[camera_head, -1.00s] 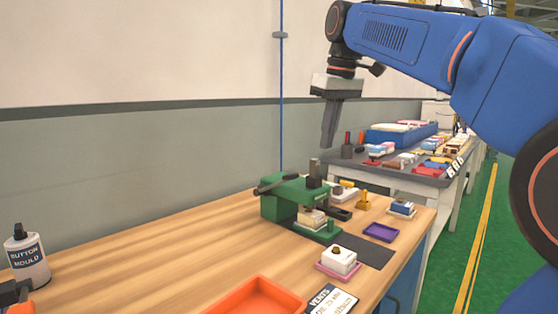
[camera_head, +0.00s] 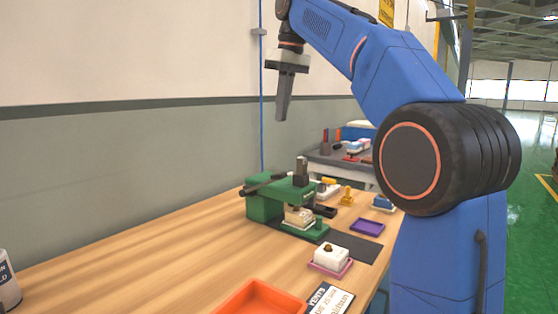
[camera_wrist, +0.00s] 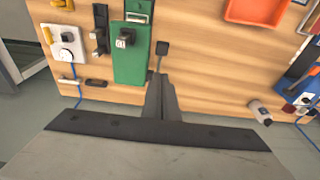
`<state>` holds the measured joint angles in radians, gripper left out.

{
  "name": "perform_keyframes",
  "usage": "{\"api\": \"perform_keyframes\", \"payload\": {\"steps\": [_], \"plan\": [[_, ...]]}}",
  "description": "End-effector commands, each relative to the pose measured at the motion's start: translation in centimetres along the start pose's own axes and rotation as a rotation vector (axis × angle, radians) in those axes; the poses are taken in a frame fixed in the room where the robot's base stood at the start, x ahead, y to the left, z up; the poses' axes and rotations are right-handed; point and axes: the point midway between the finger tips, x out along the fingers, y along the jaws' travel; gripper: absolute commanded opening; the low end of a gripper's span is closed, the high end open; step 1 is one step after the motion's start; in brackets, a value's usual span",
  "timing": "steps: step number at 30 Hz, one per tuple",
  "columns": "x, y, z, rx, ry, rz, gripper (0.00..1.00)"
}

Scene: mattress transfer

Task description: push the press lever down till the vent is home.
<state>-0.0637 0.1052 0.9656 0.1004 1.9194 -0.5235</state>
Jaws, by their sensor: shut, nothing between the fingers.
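The green press (camera_head: 265,205) stands on the wooden bench with a dark upright ram on top. Its dark lever (camera_head: 262,186) sticks out to the left, roughly level. In the wrist view the press (camera_wrist: 131,62) lies left of the fingers, and the lever's dark end (camera_wrist: 162,47) shows just beyond the fingertips. A pale block (camera_head: 298,216) sits under the ram; the vent cannot be made out there. My gripper (camera_head: 281,117) is shut and empty, pointing down, high above the press and apart from the lever. Its fingers also show in the wrist view (camera_wrist: 163,80).
A white block (camera_head: 331,256) with a brown knob sits on a pink tray at the front. The left of the bench is mostly clear.

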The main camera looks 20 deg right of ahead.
Motion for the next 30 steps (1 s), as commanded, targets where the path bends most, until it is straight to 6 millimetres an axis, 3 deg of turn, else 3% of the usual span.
{"api": "perform_keyframes", "payload": {"steps": [8,22,30], "plan": [[2.3,-0.1,0.1,0.0,-0.002,-0.001,0.0],[10.4,-0.1,0.1,0.0,-0.003,-0.001,0.0],[13.0,-0.1,1.5,0.001,-0.001,0.0,0.0]]}}
